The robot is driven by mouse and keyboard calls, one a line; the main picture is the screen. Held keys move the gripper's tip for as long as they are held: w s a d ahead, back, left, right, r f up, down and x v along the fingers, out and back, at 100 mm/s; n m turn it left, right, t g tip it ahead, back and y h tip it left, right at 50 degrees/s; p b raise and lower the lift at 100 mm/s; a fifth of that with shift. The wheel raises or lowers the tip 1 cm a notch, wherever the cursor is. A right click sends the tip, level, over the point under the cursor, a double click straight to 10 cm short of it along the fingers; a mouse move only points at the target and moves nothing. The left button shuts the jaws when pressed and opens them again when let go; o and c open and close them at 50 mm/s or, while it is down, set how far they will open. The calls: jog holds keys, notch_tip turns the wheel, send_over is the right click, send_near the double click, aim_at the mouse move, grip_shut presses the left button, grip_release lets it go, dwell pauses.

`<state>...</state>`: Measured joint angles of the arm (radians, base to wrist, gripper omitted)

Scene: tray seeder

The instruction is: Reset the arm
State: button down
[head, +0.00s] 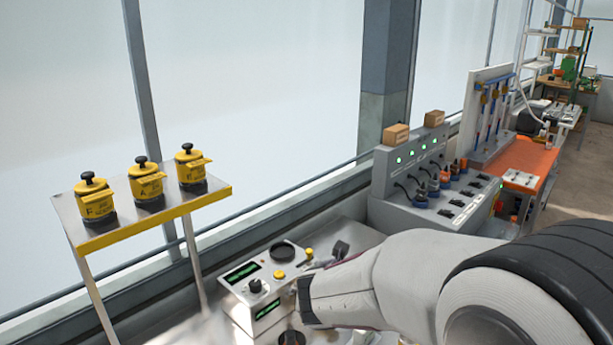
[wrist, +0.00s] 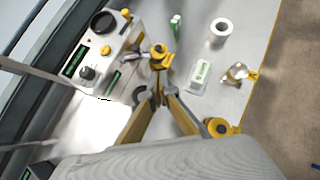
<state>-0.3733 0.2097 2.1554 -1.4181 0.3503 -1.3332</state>
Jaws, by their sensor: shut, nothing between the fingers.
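My gripper (wrist: 158,96) shows in the wrist view with its two yellowish fingers closed together, nothing held. It is above the white bench, to the right of a control box. In the head view my arm reaches in from the lower right and hides most of the bench; the fingers cannot be made out there. The control box (head: 236,290) has green displays, a black knob and a yellow button; it also shows in the wrist view (wrist: 85,88). A yellow-topped piece (wrist: 158,53) lies just beyond the fingertips, apparently apart from them.
Several yellow canisters (head: 146,184) stand on a raised shelf (head: 160,224) at left. In the wrist view, a white roll (wrist: 220,29), a white-green packet (wrist: 200,76) and another yellow piece (wrist: 220,127) lie right of the fingers. A grey console (head: 420,185) stands behind my arm.

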jog(key=s+d+m+g+h, duration=0.35)
jog(key=s+d+m, duration=0.65)
jog(key=s+m, duration=0.65)
jog(key=s+r+m+y, duration=0.2)
jog(key=s+r+m, duration=0.2)
jog(key=s+m, duration=0.3)
jog(key=s+d+r+m+y, duration=0.1)
jog(key=s+r+m, duration=0.3)
jog(key=s+m, duration=0.4)
jog(key=m+y, duration=0.1)
jog(key=m, duration=0.1)
jog(key=shift+s+d+m, duration=0.25)
jog(key=shift+d+m, duration=0.05)
jog(key=shift+m, duration=0.05)
jog(key=shift+y, duration=0.25)
dwell(1.9)
